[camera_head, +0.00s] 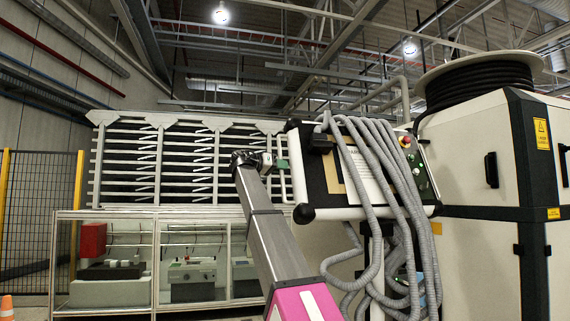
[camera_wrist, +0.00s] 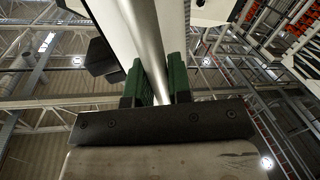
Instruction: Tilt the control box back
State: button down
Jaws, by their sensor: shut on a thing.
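My gripper (camera_head: 280,163) is at the box's left edge. In the wrist view its green-padded fingers (camera_wrist: 158,82) are shut around a silver bar (camera_wrist: 148,45) along the box's side. The exact contact is partly hidden in the head view.
A large white cabinet (camera_head: 470,155) with a black cable reel (camera_head: 480,85) stands close on the right. A shelf rack (camera_head: 180,160) and glazed cases (camera_head: 195,265) stand behind on the left. A yellow-framed fence (camera_head: 35,215) and an orange cone (camera_head: 7,308) are at far left.

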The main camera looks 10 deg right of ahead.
jog(key=shift+w+a+f+n, duration=0.15)
jog(key=shift+w+n, duration=0.1)
jog(key=shift+w, duration=0.2)
jog(key=shift+w+d+f+n, duration=0.15)
jog(key=shift+w+n, duration=0.1)
jog(key=shift+w, duration=0.2)
jog(key=shift+a, duration=0.15)
jog(key=c, duration=1.1)
grip_release()
jog(key=shift+w, duration=0.1)
jog(key=shift+o, duration=0.2)
jog(key=v, duration=1)
jog(key=shift+a, duration=0.35)
